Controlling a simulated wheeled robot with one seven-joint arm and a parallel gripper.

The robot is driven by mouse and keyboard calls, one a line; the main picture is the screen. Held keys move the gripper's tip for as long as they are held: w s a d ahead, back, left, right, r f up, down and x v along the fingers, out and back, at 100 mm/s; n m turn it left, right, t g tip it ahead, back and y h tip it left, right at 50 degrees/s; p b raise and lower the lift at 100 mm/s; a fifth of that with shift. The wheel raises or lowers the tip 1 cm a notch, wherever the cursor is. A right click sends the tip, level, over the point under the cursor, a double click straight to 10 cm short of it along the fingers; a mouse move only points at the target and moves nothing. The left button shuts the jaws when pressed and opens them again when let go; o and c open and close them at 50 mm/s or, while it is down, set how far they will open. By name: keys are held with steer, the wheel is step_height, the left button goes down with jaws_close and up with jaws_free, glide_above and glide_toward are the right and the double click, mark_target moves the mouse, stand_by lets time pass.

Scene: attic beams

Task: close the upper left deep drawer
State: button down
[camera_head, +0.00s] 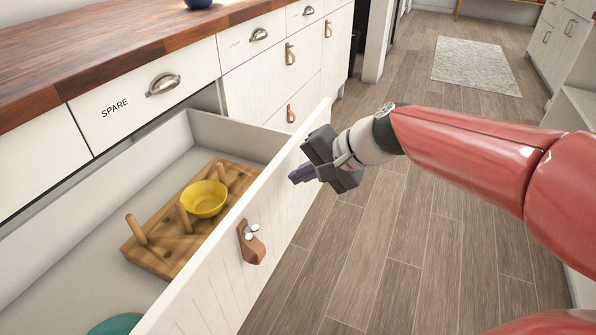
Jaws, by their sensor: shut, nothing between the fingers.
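A deep white drawer (230,262) stands pulled far out below a shallow drawer labelled SPARE (136,98). Its front panel has a brown leather pull (251,243). Inside lie a wooden peg board (148,255) with upright pegs, a yellow bowl (205,198) on the board, and part of a teal round thing (116,325) at the lower edge. My gripper (292,176) is shut and empty. It is at the outer side of the drawer front, near its far end, with its fingers pointing left toward the panel. I cannot tell whether they touch it.
A wooden countertop (120,38) runs above the cabinets. More closed drawers with leather pulls (290,54) stand farther along. The wooden floor (395,240) to the right is clear, with a grey rug (475,65) beyond and white cabinets (562,45) at the far right.

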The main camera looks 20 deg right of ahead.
steer(key=shift+w+a, duration=0.35)
steer(key=shift+w+a, duration=0.4)
steer(key=w+a, duration=2.4)
steer(key=shift+r+p, duration=0.15)
steer(key=shift+p, duration=0.15)
steer(key=shift+r, duration=0.1)
steer(key=shift+s+d, duration=0.1)
